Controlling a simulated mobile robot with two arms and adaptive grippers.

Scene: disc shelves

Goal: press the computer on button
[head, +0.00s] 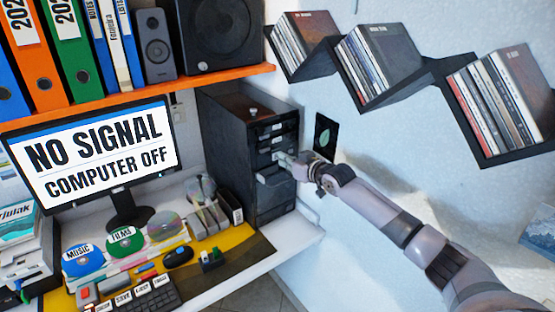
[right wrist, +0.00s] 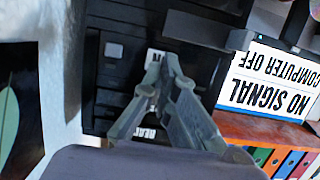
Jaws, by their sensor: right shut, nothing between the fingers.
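The black computer tower (head: 228,140) stands upright on the right end of the desk, its front facing right with drive slots and pale labels. The monitor (head: 60,190) reads "NO SIGNAL COMPUTER OFF". My right gripper (head: 284,158) is at the tower's front, about mid-height, shut and empty. In the right wrist view, its closed fingertips (right wrist: 170,58) overlap the dark tower front (right wrist: 110,75), beside a white label. I cannot tell whether they touch it. My left gripper is out of view.
An orange shelf (head: 130,97) with binders and speakers hangs above the desk. Discs, a keyboard (head: 135,298) and small items cover the desk. A zigzag disc shelf (head: 345,75) is on the wall, above my right arm.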

